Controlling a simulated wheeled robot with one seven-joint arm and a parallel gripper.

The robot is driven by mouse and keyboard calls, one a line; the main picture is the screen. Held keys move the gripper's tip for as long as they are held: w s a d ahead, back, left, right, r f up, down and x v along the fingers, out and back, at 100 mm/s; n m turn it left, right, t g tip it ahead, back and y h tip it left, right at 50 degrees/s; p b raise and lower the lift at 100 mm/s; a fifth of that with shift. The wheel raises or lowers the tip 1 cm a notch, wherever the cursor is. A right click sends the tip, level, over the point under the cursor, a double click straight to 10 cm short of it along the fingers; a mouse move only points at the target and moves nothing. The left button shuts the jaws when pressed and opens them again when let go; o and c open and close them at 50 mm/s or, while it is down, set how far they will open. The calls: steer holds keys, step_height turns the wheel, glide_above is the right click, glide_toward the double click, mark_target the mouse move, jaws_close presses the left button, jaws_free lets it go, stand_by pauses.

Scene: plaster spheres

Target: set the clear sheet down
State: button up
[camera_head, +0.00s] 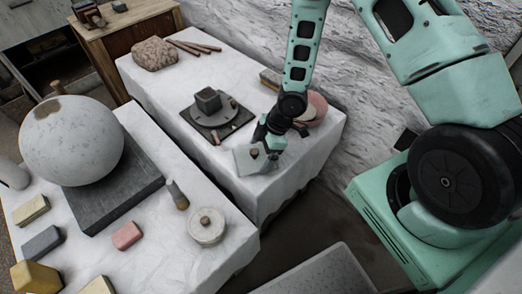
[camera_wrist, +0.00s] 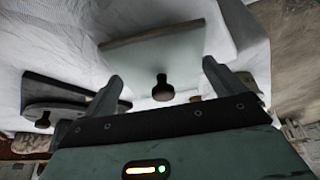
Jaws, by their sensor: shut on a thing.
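The clear sheet (camera_head: 247,164) is a pale, see-through square at the near right of the far white-covered table. It also shows in the wrist view (camera_wrist: 150,50), level with my fingers. A dark knob (camera_wrist: 163,88) shows between the fingers, and a small brown knob shows at the sheet in the head view (camera_head: 254,153). I cannot tell whether the sheet touches the cloth.
A dark board (camera_head: 232,131) with a disc and a grey block (camera_head: 208,100) lies left of the sheet. A pink round dish (camera_head: 316,110) is behind my gripper. A rough stone (camera_head: 154,54) is far left.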

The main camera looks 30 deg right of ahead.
steer(key=shift+f+b, duration=0.55)
steer(key=shift+f, duration=0.2)
steer(key=o, duration=0.7)
steer(key=shift+c, duration=0.2)
steer(key=shift+r, duration=0.15)
steer(key=shift+r+p, duration=1.95)
steer(key=shift+p, duration=0.05)
